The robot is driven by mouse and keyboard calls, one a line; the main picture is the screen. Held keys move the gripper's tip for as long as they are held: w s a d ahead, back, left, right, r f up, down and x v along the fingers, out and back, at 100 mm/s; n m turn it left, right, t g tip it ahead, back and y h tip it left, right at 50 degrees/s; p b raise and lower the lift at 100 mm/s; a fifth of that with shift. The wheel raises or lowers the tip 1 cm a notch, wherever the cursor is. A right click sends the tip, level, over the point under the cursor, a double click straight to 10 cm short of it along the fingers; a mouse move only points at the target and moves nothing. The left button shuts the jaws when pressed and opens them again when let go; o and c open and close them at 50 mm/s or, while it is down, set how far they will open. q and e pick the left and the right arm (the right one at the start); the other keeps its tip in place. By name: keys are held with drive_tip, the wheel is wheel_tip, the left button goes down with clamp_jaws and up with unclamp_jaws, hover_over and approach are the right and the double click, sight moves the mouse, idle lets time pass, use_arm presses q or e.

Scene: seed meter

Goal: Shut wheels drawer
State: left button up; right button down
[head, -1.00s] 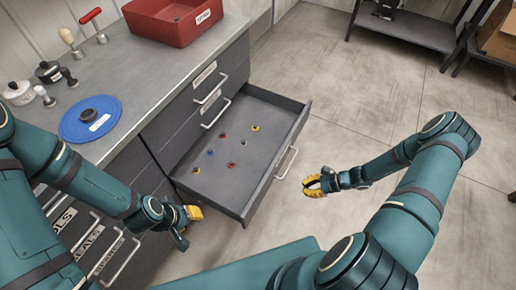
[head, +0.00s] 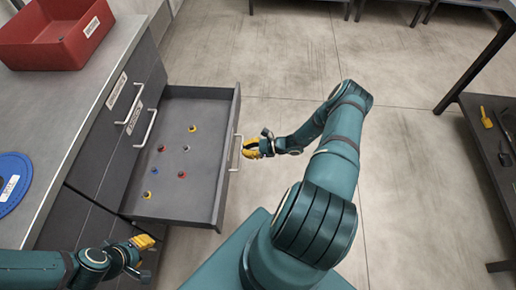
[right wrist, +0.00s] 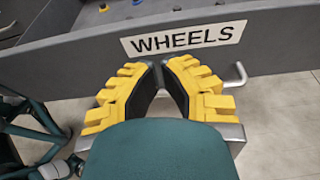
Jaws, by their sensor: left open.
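The wheels drawer (head: 212,110) is pulled out from the grey cabinet, with several small coloured wheels lying inside. Its front carries a WHEELS label (right wrist: 185,38) in the right wrist view. My right gripper (head: 250,149) is outside the drawer front, close to the handle. My left gripper (head: 146,256) is open, below the drawer's near corner.
The cabinet top holds a red bin (head: 55,35) and a blue disc (head: 10,182). A dark shelf (head: 495,125) with tools stands at the right. The floor beyond the drawer front is clear.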

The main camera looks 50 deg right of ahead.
sight(229, 149)
drive_tip(key=shift+w+a+f, duration=0.1)
drive_tip(key=shift+w+a, duration=0.65)
drive_tip(key=shift+w, duration=0.2)
drive_tip(key=shift+w+a, duration=0.75)
drive_tip(key=shift+w, duration=0.15)
use_arm(q)
drive_tip(key=shift+w+f, duration=0.1)
drive_tip(key=shift+f, duration=0.2)
